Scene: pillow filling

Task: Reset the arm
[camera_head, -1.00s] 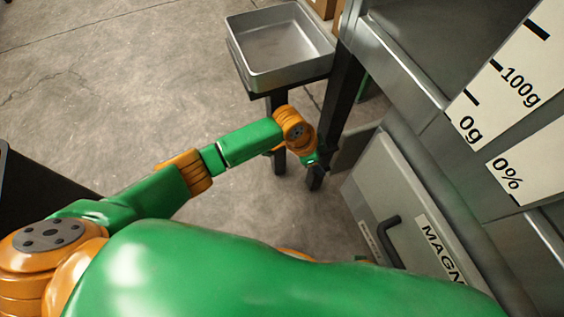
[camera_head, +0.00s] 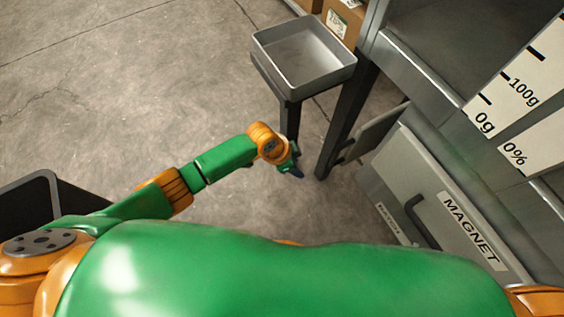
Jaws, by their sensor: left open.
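My left arm, green with orange joints, reaches in from the left over the floor. Its gripper (camera_head: 296,172) is small and dark at the arm's end, below and in front of the metal tray and beside the dark stand legs. It is open, and I see nothing held in it. My right gripper is out of the picture; only a bit of orange shows at the lower right edge.
A grey metal tray (camera_head: 262,62) sits on a dark stand (camera_head: 340,125). A grey cabinet with a MAGNET label (camera_head: 470,228) and handle stands at right, below a scale panel (camera_head: 515,95). Cardboard boxes (camera_head: 343,22) stand behind. A dark bin (camera_head: 52,188) is at left.

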